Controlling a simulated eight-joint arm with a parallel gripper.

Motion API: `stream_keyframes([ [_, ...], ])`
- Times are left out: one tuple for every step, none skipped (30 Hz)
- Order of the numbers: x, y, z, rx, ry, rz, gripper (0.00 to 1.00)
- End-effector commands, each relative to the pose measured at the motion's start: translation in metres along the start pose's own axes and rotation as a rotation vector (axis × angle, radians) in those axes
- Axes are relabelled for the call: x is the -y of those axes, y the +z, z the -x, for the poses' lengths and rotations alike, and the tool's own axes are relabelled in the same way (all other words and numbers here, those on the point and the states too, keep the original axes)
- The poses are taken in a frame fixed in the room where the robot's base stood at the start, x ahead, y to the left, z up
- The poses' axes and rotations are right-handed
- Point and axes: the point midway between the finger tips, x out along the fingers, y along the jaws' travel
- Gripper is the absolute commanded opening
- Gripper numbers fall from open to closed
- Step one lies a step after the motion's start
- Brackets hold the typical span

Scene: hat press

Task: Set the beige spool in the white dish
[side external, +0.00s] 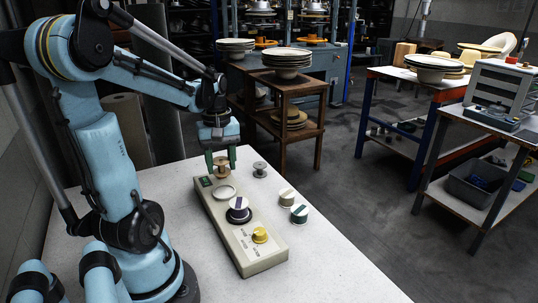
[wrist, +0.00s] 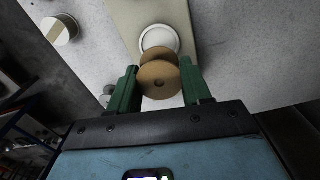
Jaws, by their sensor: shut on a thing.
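The beige spool (side external: 222,169) is between the green fingers of my gripper (side external: 220,163), above the far end of a beige control box. In the wrist view the spool (wrist: 158,82) shows its round flange and centre hole, with my gripper's fingers (wrist: 160,92) on either side of it. The white dish (side external: 224,192) is on top of the box, nearer the camera than the spool. In the wrist view the dish (wrist: 160,36) is just beyond the spool, which overlaps its lower edge in the picture. The dish looks empty.
The near right tabletop is clear.

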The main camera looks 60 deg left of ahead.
Motion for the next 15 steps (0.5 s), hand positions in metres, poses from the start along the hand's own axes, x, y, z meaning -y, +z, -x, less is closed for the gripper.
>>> stream_keyframes([
  [0.000,0.000,-0.005,0.000,0.000,-0.001,0.20],
  [0.000,0.000,-0.008,0.000,0.000,-0.001,0.20],
  [0.000,0.000,-0.011,0.000,0.000,-0.001,0.20],
  [0.000,0.000,-0.014,0.000,0.000,-0.001,0.20],
  [0.000,0.000,-0.017,0.000,0.000,-0.001,0.20],
  [-0.001,0.000,-0.021,0.000,0.000,-0.001,0.20],
  [-0.001,0.000,-0.023,0.000,0.000,-0.002,0.20],
  [-0.001,0.000,-0.026,0.000,0.000,-0.002,0.20],
  [0.000,0.000,-0.029,0.000,0.000,-0.002,0.20],
  [0.000,0.000,-0.032,0.000,0.000,-0.002,0.20],
  [0.000,0.000,-0.034,0.000,0.000,-0.002,0.20],
  [0.000,0.000,-0.037,0.000,0.000,-0.002,0.20],
  [0.000,0.000,-0.039,0.000,0.000,-0.002,0.20],
  [0.000,0.000,-0.041,0.000,0.000,-0.002,0.20],
  [0.000,0.000,-0.043,0.000,0.000,-0.002,0.20],
])
